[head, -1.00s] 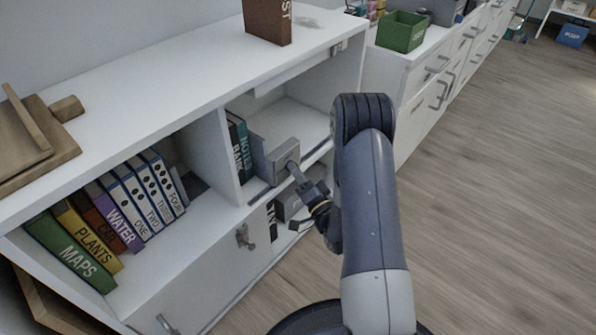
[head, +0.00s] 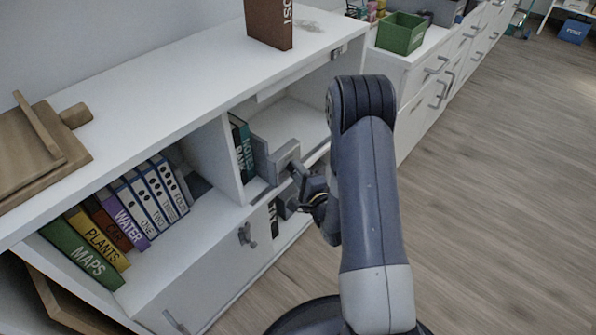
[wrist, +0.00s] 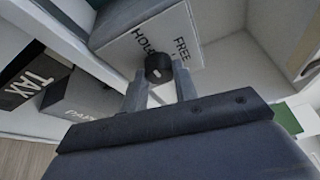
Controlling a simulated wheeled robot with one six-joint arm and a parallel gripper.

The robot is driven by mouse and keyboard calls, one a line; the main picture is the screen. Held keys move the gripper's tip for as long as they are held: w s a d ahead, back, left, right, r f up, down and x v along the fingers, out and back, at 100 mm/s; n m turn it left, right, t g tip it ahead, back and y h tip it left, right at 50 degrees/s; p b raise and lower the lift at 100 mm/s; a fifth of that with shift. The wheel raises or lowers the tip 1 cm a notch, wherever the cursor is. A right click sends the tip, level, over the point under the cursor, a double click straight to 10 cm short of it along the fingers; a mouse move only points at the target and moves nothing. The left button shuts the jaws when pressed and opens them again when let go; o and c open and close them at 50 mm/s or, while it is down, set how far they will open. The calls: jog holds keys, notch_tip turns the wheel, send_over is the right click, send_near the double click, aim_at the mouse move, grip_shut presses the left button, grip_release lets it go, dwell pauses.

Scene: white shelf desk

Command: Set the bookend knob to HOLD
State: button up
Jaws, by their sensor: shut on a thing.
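The grey bookend (head: 284,154) stands on the right shelf bay beside the upright books. In the wrist view, its pale face (wrist: 125,45) carries the words HOLD on the left and FREE on the right. A round black knob (wrist: 158,66) sits below and between these words. A small white mark shows on the knob, but I cannot tell clearly which word it points at. My gripper (wrist: 160,77) is shut on the knob, one finger on each side. In the head view my gripper (head: 300,176) is at the bookend's front, partly hidden by my arm.
Books marked NOTES and BANK (head: 243,150) stand left of the bookend. More books and binders (head: 140,205) lean in the left bay. A box marked TAX (wrist: 30,80) and another grey box (wrist: 90,95) lie below. The white shelf top (head: 180,105) is above.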

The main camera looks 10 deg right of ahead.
dwell(0.4)
jog(key=o, duration=1)
jog(key=p+v, duration=0.1)
jog(key=v, duration=0.9)
jog(key=shift+s+d, duration=0.1)
jog(key=shift+s, duration=0.3)
jog(key=b+x, duration=0.1)
jog(key=x, duration=0.9)
jog(key=shift+w, duration=0.4)
